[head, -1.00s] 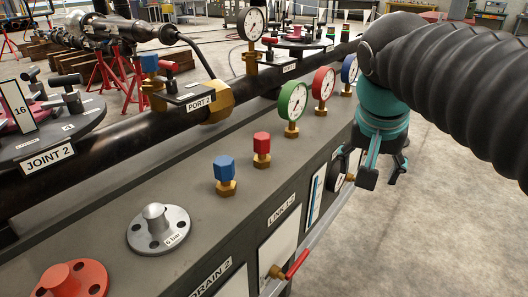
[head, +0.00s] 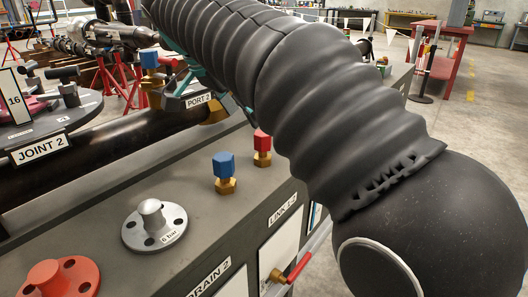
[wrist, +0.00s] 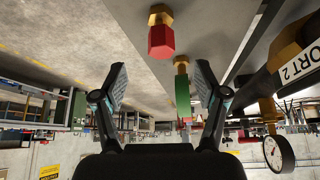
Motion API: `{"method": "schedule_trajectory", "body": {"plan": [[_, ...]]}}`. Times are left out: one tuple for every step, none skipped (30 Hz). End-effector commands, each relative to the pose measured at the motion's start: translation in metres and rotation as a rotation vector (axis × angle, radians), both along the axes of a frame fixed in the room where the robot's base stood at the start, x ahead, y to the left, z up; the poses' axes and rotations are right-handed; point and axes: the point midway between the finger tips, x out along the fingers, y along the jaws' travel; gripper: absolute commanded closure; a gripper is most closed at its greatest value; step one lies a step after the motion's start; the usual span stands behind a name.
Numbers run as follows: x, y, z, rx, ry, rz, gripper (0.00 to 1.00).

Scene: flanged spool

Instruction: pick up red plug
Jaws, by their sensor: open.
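The red plug (head: 262,141) is a red hexagonal cap on a brass base. In the wrist view the red plug (wrist: 161,40) shows near the top, hanging downward in the picture, beyond the gap between my fingers. My gripper (wrist: 161,78) is open and empty, apart from the plug. In the head view my gripper (head: 188,88) shows partly, teal and black, near the PORT 2 label.
A white-faced gauge (wrist: 279,152) and the black pipe (wrist: 258,88) are at the right. A silver flanged cap (head: 154,226) and a red one (head: 58,280) sit on the bench.

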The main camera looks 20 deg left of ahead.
Motion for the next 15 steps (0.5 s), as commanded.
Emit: {"method": "schedule_trajectory", "body": {"plan": [[0.005, -0.004, -0.012, -0.002, 0.001, -0.002, 0.28], [0.007, -0.005, -0.017, -0.001, 0.002, -0.002, 0.28], [0.009, -0.007, -0.023, -0.001, 0.002, -0.001, 0.28], [0.011, -0.008, -0.027, -0.001, 0.002, -0.001, 0.28], [0.013, -0.009, -0.030, -0.001, 0.002, 0.000, 0.28], [0.016, -0.011, -0.034, 0.000, 0.001, 0.000, 0.28], [0.017, -0.012, -0.037, 0.000, 0.001, 0.000, 0.28], [0.018, -0.013, -0.039, 0.000, 0.001, 0.000, 0.28], [0.020, -0.013, -0.041, -0.001, 0.002, 0.000, 0.28], [0.020, -0.014, -0.043, 0.000, 0.001, 0.001, 0.28], [0.021, -0.014, -0.043, 0.001, 0.001, 0.001, 0.28], [0.021, -0.014, -0.044, 0.001, 0.001, 0.001, 0.28], [0.022, -0.015, -0.045, 0.001, 0.001, 0.001, 0.28], [0.022, -0.015, -0.046, 0.001, 0.001, 0.001, 0.28], [0.023, -0.016, -0.048, 0.001, 0.001, 0.001, 0.28]]}}
